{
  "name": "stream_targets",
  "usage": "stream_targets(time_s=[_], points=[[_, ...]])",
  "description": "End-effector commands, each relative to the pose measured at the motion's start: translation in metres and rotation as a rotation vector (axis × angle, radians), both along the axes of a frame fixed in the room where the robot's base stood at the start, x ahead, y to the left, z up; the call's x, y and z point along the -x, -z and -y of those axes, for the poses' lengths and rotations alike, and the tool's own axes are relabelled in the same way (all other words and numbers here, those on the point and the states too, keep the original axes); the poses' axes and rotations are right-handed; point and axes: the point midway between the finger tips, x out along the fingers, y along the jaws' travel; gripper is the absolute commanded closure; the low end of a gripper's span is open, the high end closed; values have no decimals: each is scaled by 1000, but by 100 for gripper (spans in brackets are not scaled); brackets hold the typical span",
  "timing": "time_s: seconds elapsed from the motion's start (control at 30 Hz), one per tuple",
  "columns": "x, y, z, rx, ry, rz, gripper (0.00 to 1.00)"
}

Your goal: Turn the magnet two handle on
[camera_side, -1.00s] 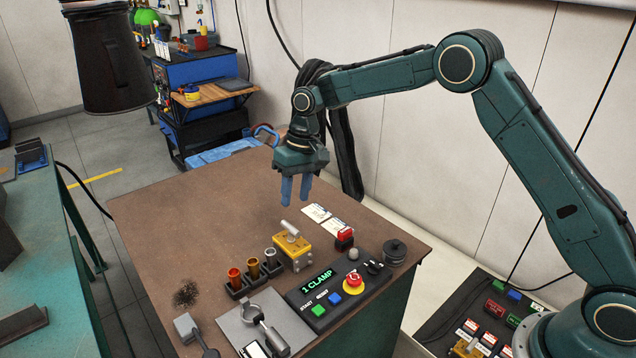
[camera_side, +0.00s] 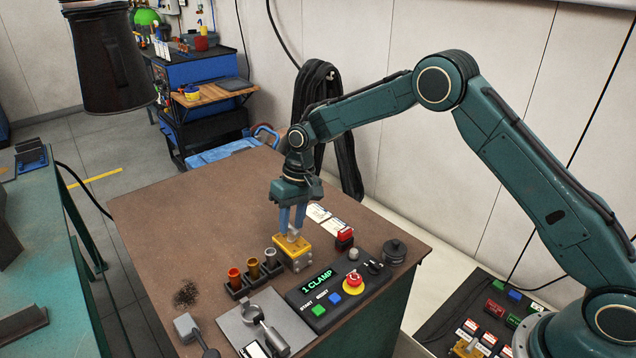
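A yellow magnet block (camera_side: 294,255) with a grey end and a light grey handle (camera_side: 293,238) on top sits on the brown table. No label on it is readable, so I cannot tell its number. My gripper (camera_side: 291,228) points down over it, with its two blue fingers at the handle. The fingers partly hide the handle. A small gap shows between the fingers, but I cannot tell whether they touch or grip the handle.
The control panel (camera_side: 319,281) reads "1 CLAMP" and has a red emergency button (camera_side: 354,280). A holder with several cups (camera_side: 254,269) stands left of the magnet. A clamp (camera_side: 262,322) on a grey plate is in front. White cards (camera_side: 318,213) lie behind. The table's back left (camera_side: 190,210) is clear.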

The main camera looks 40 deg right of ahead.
Motion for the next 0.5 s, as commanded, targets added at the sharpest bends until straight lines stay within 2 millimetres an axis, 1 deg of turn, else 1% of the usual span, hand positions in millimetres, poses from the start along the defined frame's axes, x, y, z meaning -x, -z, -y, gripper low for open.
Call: stream_targets(time_s=[0.03,0.13,0.5], points=[[0,0,0,0,0,0,81],[0,0,0,0,0,0,100],[0,0,0,0,-25,0,100]])
